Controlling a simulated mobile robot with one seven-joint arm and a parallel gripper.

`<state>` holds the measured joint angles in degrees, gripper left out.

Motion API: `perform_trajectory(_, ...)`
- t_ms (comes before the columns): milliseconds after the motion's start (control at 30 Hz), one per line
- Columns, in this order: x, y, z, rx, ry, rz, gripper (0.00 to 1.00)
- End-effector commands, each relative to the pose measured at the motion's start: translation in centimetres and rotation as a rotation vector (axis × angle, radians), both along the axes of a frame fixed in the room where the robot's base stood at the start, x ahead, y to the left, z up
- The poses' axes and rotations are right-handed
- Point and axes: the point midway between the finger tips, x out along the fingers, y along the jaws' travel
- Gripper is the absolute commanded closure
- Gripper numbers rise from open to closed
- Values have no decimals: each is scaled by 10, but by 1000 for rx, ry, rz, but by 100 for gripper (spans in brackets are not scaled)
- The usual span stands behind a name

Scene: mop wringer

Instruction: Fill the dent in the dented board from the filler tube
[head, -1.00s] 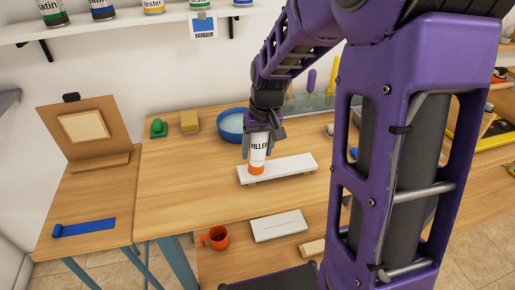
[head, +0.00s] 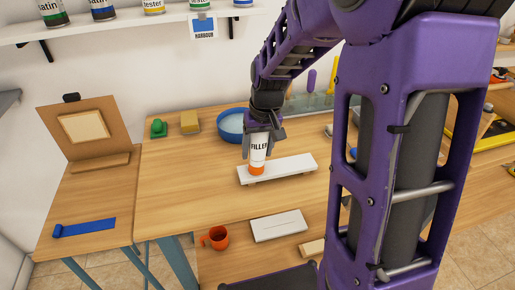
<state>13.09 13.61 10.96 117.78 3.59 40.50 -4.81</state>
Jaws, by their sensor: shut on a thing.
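The filler tube (head: 259,150) is white with black FILLER lettering and an orange cap end pointing down. My gripper (head: 260,135) is shut on its upper part and holds it upright. The tube's orange end is over the left part of a long white board (head: 290,167), at or very near its top face; I cannot tell whether they touch. This board rests slightly raised on the wooden table. A second white board (head: 278,226) with a thin line along it lies nearer the front. The dent is not visible, perhaps hidden by the tube.
An orange mug (head: 216,238) stands at the front. The table (head: 185,180) left of the board is clear.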

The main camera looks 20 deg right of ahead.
Motion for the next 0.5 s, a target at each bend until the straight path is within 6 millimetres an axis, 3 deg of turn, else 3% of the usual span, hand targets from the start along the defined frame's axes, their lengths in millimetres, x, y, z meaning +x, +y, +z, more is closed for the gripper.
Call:
perform_trajectory(133,0,0,0,0,0,0,98)
perform_trajectory(167,0,0,0,0,0,0,38)
perform_trajectory(433,0,0,0,0,0,0,86)
perform_trajectory(500,0,0,0,0,0,0,89)
